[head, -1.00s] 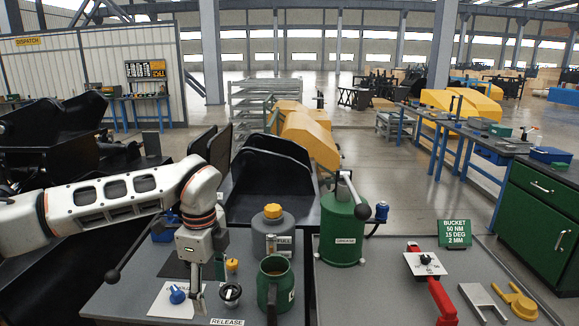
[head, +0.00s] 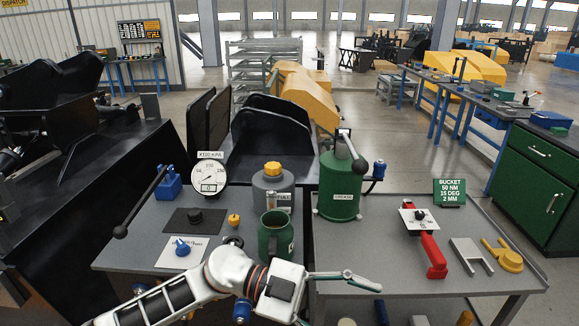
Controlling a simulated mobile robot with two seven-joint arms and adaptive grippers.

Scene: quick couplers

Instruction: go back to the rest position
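My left gripper (head: 345,281) is at the bottom middle, in front of the benches' near edges and below the green mug (head: 275,238). Its arm comes in from the lower left and its fingers point right. I see nothing held, but the angle does not show whether the fingers are apart. My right gripper is not in view. A blue knobbed part (head: 182,247) rests on a white sheet (head: 170,258) on the left bench. A small yellow part (head: 234,220) stands nearby.
A round dial gauge (head: 209,175), a grey canister (head: 272,186) and a green grease drum (head: 339,188) stand behind. The right bench holds a red-handled tool (head: 433,257), a grey fork-shaped plate (head: 471,255) and a yellow tool (head: 507,258). Its front middle is bare.

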